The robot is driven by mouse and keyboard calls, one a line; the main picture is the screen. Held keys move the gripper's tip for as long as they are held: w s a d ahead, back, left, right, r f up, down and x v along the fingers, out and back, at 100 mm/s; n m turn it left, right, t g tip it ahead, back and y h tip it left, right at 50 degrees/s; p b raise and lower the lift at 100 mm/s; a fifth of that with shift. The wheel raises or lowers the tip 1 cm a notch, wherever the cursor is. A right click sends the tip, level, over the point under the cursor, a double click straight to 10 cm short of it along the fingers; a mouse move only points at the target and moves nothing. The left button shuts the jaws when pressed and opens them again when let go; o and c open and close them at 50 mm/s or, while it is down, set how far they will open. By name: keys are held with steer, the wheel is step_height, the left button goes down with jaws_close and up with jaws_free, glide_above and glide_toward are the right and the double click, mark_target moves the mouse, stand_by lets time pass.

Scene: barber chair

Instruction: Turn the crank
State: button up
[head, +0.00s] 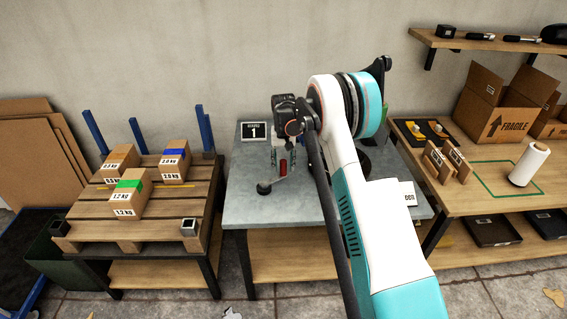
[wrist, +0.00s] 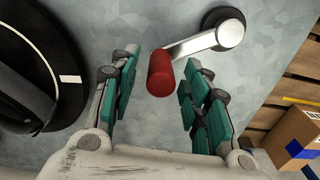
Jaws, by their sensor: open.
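The crank shows in the wrist view as a silver arm (wrist: 205,40) running from a dark round hub (wrist: 222,20) to a red handle (wrist: 160,73). In the head view the red handle (head: 283,167) shows partly behind my gripper, and the dark hub (head: 264,187) sits on the grey metal table (head: 250,215). My gripper (wrist: 157,100) is open, with one teal-padded finger on each side of the red handle. The handle lies between the fingertips, and I see gaps on both sides. In the head view my arm covers much of the table.
A dark round disc with a white mark (wrist: 70,78) lies left of my gripper in the wrist view. A pallet (head: 160,225) with several boxes stands left in the head view. A wooden bench (head: 480,200) with boxes and a white roll (head: 529,164) stands right.

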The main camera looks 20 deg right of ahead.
step_height(320, 180, up, 12)
stand_by(0.5)
steer(key=s+a+r+n+t, duration=0.1)
steer(key=s+a+r+t, duration=0.15)
steer(key=s+r, duration=0.7)
steer(key=s+a+r+n+t, duration=0.1)
steer(key=s+a+r, duration=0.3)
steer(key=s+r, duration=0.55)
steer(key=s+a+f+n+t, duration=0.1)
steer(key=s+a+f+t, duration=0.1)
steer(key=s, duration=1)
steer(key=s+a+f+n+t, duration=0.1)
steer(key=s+f, duration=0.2)
steer(key=s, duration=1)
steer(key=shift+a+t, duration=0.35)
steer(key=shift+a, duration=0.05)
